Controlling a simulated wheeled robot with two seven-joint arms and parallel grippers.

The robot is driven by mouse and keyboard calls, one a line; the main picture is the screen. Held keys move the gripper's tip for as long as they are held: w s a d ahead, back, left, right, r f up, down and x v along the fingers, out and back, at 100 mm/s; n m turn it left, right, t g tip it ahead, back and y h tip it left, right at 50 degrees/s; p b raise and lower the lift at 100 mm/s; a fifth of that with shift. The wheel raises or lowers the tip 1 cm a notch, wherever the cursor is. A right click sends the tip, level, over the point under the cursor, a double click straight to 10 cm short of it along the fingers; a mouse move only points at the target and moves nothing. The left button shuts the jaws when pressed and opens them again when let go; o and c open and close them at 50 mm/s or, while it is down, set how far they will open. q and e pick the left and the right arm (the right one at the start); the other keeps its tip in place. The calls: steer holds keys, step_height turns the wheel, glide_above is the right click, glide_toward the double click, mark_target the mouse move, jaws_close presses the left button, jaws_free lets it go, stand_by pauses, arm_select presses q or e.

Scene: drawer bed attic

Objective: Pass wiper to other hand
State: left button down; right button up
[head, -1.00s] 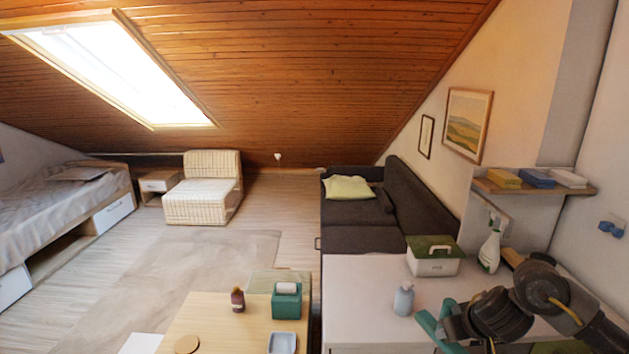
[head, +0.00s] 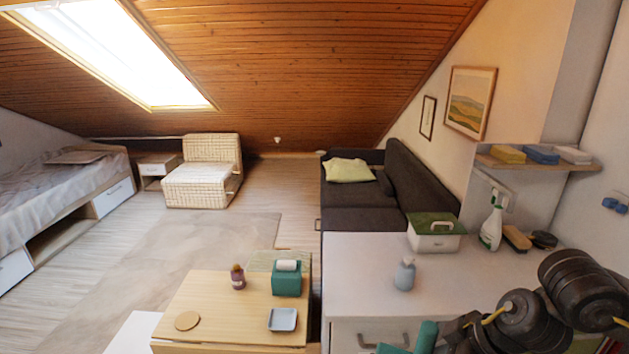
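A teal wiper (head: 424,338) shows at the bottom edge, in front of the white counter's drawer front. Its lower part is cut off by the frame. My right gripper (head: 446,346) is at the wiper, at the end of the dark arm from the lower right. The fingers are mostly hidden, but the wiper has moved along with this arm, so it appears held. My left gripper and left arm are not in view.
The white counter (head: 355,270) carries a soap bottle (head: 404,275), a green-lidded box (head: 436,238), a spray bottle (head: 491,228) and a brush (head: 516,238). A wooden table (head: 215,305) holds a teal tissue box (head: 287,280), a small bottle (head: 238,278) and a tray (head: 282,319).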

step_height(320, 180, down, 6)
steer(key=b, duration=0.4)
steer(key=shift+r+b, duration=0.1)
steer(key=shift+b, duration=0.3)
